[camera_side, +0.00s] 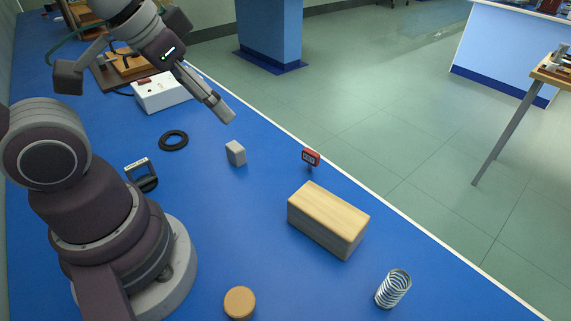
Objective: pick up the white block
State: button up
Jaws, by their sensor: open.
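The white block (236,153) is a small, pale grey-white block standing on the blue bench top. It is in the middle left of the side view, clear of other things. My gripper (226,116) is above the bench, up from the block in the picture, with its fingers slanting down to the right. It is open, with nothing seen between the fingers. The fingertips are apart from the block. The gap between the fingers is hard to make out from this side.
A black ring (174,140), a white box with a red switch (163,92), a small red device (311,157) and a wooden block (328,218) stand around. A metal spring (393,288) and a round wooden disc (239,302) are nearer the front. The bench's white edge (377,200) runs along the right.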

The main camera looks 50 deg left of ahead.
jog(key=m+g, duration=0.6)
jog(key=m, duration=1.2)
send_over(235, 146)
jog(key=f, duration=1.1)
jog(key=shift+s+d, duration=0.1)
jog(key=shift+s, duration=0.2)
jog(key=f, duration=1)
jog(key=shift+w, duration=0.25)
grip_shut()
